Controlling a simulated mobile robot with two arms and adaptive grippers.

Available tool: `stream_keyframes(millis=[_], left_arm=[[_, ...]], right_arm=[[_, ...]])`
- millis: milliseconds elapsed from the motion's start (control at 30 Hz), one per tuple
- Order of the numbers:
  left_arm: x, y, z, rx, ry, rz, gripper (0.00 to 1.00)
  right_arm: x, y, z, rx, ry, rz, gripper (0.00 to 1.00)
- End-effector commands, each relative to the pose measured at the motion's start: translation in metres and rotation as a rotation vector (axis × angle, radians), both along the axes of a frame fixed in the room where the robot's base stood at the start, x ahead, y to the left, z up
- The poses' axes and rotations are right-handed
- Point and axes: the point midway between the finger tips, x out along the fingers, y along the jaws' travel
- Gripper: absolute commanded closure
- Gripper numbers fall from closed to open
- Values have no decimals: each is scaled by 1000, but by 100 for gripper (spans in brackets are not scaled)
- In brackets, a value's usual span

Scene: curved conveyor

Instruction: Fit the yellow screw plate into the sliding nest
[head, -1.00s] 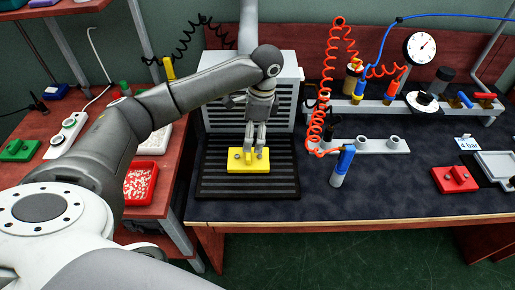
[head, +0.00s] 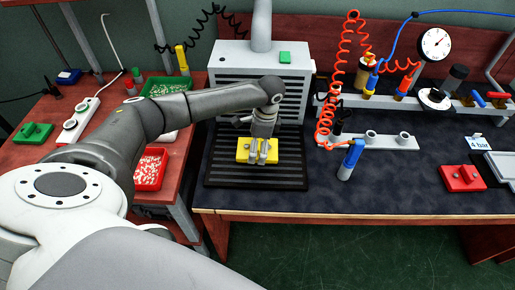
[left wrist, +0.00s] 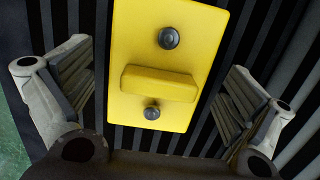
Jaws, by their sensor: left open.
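The yellow screw plate (head: 243,152) lies on the black ribbed mat on the bench. In the left wrist view the plate (left wrist: 192,30) shows a raised grip bar across its middle and two dark screws. My left gripper (head: 261,158) is over the plate in the head view. Its open fingers (left wrist: 160,92) stand apart on either side of the plate in the wrist view, with gaps and no visible contact. A grey tray-like fixture (head: 502,165) is cut off at the right edge; I cannot tell whether it is the sliding nest. My right gripper is not in view.
The ribbed mat (head: 215,172) lies before a grey louvred box (head: 228,60). A red plate (head: 462,178) lies further right. The bench between is mostly clear.

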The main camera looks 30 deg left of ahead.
Motion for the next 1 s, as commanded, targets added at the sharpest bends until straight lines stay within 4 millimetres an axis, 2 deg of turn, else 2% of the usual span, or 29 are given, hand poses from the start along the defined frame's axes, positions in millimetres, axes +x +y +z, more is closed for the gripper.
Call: stream_keyframes(millis=[133,500,567,833,1000], left_arm=[[0,0,0,0,0,0,1],[0,0,0,-1,-1,0,49],[0,0,1,0,-1,0,55],[1,0,4,-1,-2,0,55],[1,-1,19,-2,-3,0,55]], right_arm=[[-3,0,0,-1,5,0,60],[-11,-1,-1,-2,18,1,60],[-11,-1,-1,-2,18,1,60],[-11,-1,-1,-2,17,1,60],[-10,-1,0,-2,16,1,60]])
